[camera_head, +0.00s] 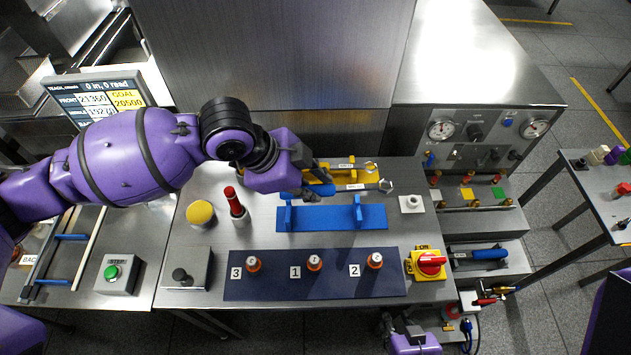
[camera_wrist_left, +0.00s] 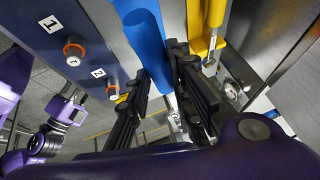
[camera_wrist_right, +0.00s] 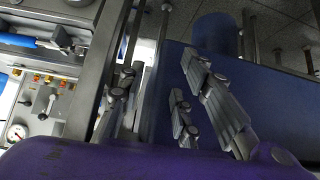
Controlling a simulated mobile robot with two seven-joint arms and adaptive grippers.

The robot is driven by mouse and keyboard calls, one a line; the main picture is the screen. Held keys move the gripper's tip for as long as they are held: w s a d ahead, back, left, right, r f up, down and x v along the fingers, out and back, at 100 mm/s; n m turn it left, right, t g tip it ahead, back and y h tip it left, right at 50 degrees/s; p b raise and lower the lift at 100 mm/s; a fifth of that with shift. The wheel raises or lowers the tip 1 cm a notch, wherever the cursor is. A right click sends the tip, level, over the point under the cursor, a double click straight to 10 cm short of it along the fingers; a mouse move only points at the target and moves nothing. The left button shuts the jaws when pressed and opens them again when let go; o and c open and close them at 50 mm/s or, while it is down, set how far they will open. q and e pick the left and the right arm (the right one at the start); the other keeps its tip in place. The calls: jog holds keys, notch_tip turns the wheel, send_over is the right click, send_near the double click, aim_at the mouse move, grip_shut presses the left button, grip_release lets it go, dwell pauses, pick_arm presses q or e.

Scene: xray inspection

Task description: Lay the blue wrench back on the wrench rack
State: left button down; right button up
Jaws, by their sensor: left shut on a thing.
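My left gripper (camera_head: 308,187) is shut on the blue wrench, just behind the blue rack (camera_head: 332,218) with its two upright posts. The arm and gripper hide most of the handle in the head view; the metal jaw (camera_head: 385,186) points right. The left wrist view shows the blue handle (camera_wrist_left: 148,45) between the fingers (camera_wrist_left: 165,95). The posts of the blue rack look empty. A yellow wrench (camera_head: 371,167) lies on the yellow rack behind. My right gripper (camera_head: 408,332) is low at the front edge; its fingers (camera_wrist_right: 165,100) are apart and empty.
Three numbered orange-based knobs (camera_head: 313,262) stand on a dark blue panel in front of the rack. A red-topped post (camera_head: 235,202) and yellow button (camera_head: 200,213) are at left. A red-yellow switch (camera_head: 430,263) and blue-handled item (camera_head: 488,254) are at right.

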jog(key=shift+s, duration=0.3)
